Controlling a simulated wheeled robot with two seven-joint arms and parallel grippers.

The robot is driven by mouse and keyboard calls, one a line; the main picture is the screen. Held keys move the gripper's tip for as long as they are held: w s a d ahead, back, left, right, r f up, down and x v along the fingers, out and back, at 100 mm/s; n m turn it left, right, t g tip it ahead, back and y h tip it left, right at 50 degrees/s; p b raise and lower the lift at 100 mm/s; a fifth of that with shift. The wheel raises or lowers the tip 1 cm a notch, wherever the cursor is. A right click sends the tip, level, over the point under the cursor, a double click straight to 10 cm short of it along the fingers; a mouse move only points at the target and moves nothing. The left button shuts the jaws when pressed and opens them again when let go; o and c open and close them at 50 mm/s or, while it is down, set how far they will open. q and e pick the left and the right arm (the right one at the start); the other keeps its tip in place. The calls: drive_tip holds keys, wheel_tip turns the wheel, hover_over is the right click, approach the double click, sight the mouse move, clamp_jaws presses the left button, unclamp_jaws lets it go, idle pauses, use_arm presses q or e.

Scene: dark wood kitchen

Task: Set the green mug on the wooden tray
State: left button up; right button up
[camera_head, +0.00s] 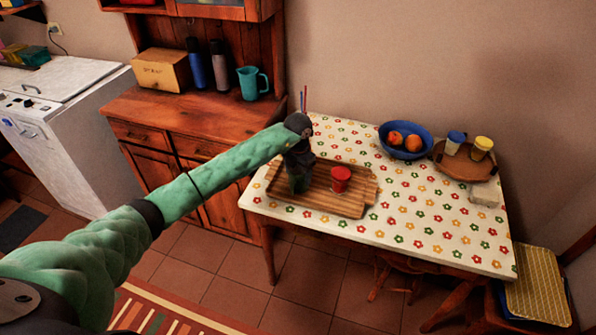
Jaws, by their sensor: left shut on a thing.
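My left gripper (299,168) reaches in over the left part of the wooden tray (327,203) and points down. It is shut on the green mug (300,184), which looks dark and is partly hidden by the gripper. The mug looks upright, but I cannot tell whether its base touches the tray. The tray lies on the left side of the flowered tablecloth. My right gripper is not in view.
A red cup (341,178) stands on the tray, right of the mug. A blue bowl of fruit (405,143) and a round brown tray (463,166) with two cups stand farther right. The tablecloth (420,215) is clear at the front right. A wooden cabinet (190,125) stands left.

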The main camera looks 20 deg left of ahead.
use_arm(q)
drive_tip(key=shift+f, duration=0.1)
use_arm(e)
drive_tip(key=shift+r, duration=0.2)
use_arm(q)
drive_tip(key=o, duration=1.2)
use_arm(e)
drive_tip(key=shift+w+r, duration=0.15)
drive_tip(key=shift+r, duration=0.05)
use_arm(q)
drive_tip(key=shift+r, duration=0.45)
drive_tip(key=shift+r+b, duration=2.3)
drive_tip(key=shift+r, duration=3.35)
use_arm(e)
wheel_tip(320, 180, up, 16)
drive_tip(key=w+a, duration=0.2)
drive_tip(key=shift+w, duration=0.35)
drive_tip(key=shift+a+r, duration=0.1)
